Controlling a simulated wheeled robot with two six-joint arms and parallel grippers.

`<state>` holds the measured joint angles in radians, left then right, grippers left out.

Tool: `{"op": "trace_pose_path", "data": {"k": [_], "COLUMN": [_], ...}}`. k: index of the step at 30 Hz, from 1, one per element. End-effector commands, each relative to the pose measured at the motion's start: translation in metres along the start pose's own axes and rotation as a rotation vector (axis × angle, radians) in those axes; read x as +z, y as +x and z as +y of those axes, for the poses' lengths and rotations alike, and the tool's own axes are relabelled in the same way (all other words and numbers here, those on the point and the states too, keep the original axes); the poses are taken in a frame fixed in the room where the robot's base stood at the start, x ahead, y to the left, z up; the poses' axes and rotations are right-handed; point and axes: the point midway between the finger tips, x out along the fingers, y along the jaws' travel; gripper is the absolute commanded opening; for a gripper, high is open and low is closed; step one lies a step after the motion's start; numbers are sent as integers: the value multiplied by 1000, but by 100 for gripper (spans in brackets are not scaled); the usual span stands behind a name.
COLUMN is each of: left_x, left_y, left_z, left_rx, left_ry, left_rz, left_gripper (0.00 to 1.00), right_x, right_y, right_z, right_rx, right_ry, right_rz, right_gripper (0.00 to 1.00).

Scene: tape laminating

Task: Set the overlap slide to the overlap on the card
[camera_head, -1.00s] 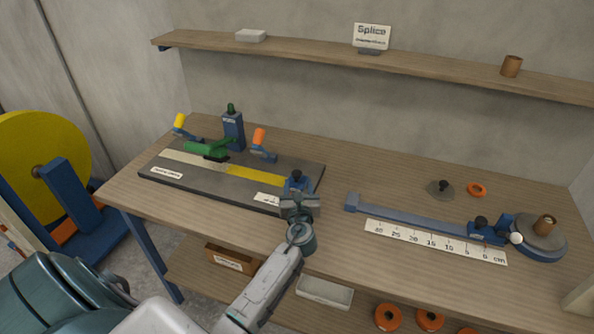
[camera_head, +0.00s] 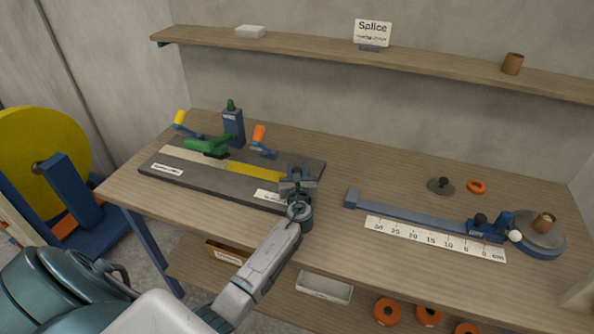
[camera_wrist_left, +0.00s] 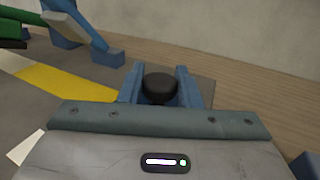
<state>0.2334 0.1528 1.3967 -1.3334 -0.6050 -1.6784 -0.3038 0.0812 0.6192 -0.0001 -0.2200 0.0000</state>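The card reading "Splice" (camera_head: 372,33) stands on the shelf; its smaller second line is too blurred to read. My left gripper (camera_head: 298,180) is at the right end of the dark splicing board (camera_head: 215,183), over the blue slide there. In the left wrist view, a black knob (camera_wrist_left: 159,87) sits between two blue upright parts just ahead of my gripper. I cannot tell whether these touch the knob or whether the gripper is closed on it. The slide's body and its scale setting are mostly hidden by my gripper. My right gripper is not in view.
A yellow tape strip (camera_head: 255,171) lies on the board beside a green clamp (camera_head: 208,146) and an orange-topped lever (camera_head: 260,140). To the right are a blue rail (camera_head: 410,214) and a centimetre ruler (camera_head: 435,240). The table between board and rail is clear.

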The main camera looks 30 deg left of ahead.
Motion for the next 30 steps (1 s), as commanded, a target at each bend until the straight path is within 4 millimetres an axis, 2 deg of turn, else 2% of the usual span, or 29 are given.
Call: {"op": "trace_pose_path", "data": {"k": [5,12,20,21,23,24,30], "left_x": [0,0,-1,-1,-1,-1,0], "left_y": [2,14,15,15,15,15,15], "left_z": [4,36,37,37,37,37,37], "left_rx": [0,0,0,0,0,0,0], "left_ry": [2,4,0,0,0,0,0], "left_rz": [0,0,1,1,1,1,1], "left_gripper": [0,0,0,34,46,50,50], "right_x": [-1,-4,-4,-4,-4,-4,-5], "right_y": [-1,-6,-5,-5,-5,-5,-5], "right_z": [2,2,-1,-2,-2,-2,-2], "right_rx": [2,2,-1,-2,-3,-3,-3], "right_ry": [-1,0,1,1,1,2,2], "right_rz": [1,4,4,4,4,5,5], "right_gripper": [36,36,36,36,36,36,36]}}
